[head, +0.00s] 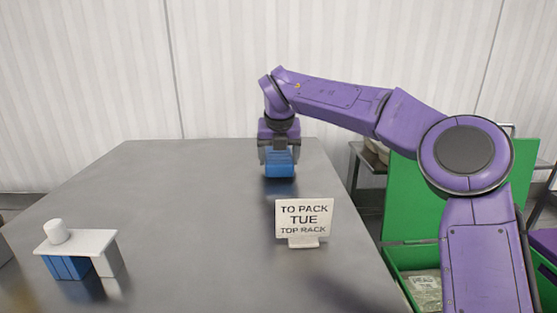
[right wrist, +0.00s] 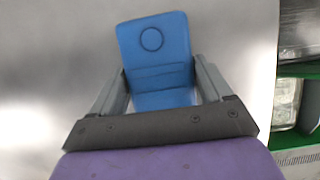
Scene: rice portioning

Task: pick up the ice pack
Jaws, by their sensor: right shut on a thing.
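A blue ice pack (head: 279,165) is at the far part of the metal table, held in my right gripper (head: 279,150). In the right wrist view the ice pack (right wrist: 154,50) shows a ring mark on its face, and my right gripper's fingers (right wrist: 162,90) are shut on its two sides. In the head view it appears close to the table top; I cannot tell whether it touches. My left gripper is not in view.
A white sign (head: 304,219) reading "TO PACK TUE TOP RACK" stands in front of the ice pack. A white stand (head: 88,243) with a white cap-like piece and a blue block under it is at the left. A green bin (head: 408,200) is at the right. The table's middle (head: 190,200) is clear.

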